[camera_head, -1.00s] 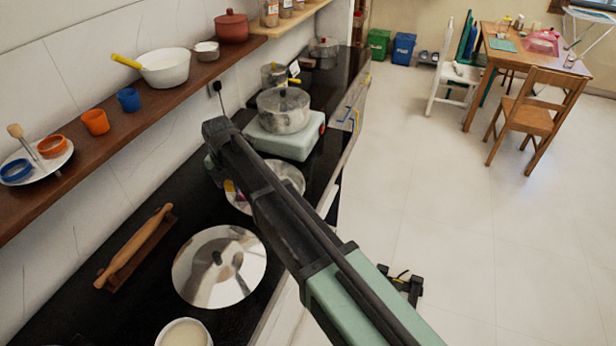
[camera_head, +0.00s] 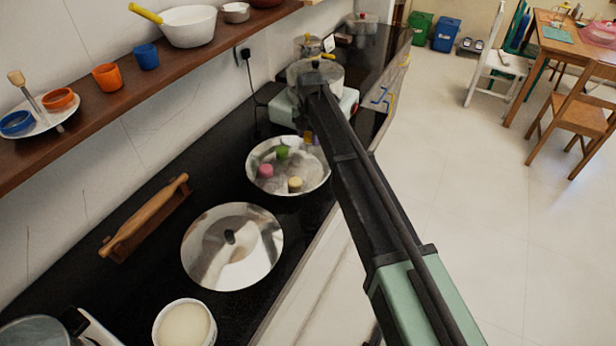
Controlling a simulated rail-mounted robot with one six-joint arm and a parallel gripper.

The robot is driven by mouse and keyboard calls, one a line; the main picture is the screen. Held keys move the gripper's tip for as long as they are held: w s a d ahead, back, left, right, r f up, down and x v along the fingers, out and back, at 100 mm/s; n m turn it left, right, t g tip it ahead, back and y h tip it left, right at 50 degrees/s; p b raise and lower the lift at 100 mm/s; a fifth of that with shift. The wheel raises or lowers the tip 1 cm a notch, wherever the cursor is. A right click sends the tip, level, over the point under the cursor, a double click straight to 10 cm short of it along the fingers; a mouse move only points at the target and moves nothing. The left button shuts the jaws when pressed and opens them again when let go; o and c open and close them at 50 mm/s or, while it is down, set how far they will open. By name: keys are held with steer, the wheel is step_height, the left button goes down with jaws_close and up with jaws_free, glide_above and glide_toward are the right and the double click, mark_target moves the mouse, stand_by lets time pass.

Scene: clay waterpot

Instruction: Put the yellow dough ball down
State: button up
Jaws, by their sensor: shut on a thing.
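My arm reaches from the lower right to above the far edge of the shiny round metal plate (camera_head: 258,178). My gripper (camera_head: 309,138) is at its end, mostly hidden behind the arm link. It is shut on a small yellow piece, the yellow dough ball, which barely shows beside a purple patch; I cannot tell whether the ball touches the plate. On the plate are a pink dough piece (camera_head: 265,171), a green one (camera_head: 282,152) and a cream-yellow one (camera_head: 295,185) at the near side.
A shiny lid (camera_head: 205,250) lies nearer on the black counter, with a rolling pin (camera_head: 145,217) to its left and a white bowl (camera_head: 185,325) in front. A metal pot (camera_head: 330,75) stands behind. The wooden shelf (camera_head: 110,88) runs along the wall.

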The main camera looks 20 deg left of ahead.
mark_target(310, 168)
step_height(310, 168, down, 12)
steer(key=b, duration=0.9)
steer(key=shift+r, duration=0.35)
steer(key=shift+f, duration=0.25)
steer(key=o, duration=0.9)
steer(key=shift+r, duration=0.1)
steer(key=shift+c, duration=0.2)
step_height(310, 168, up, 13)
steer(key=p, duration=1.2)
steer(key=shift+p, duration=0.35)
steer(key=shift+f, duration=0.35)
steer(key=shift+d, duration=0.1)
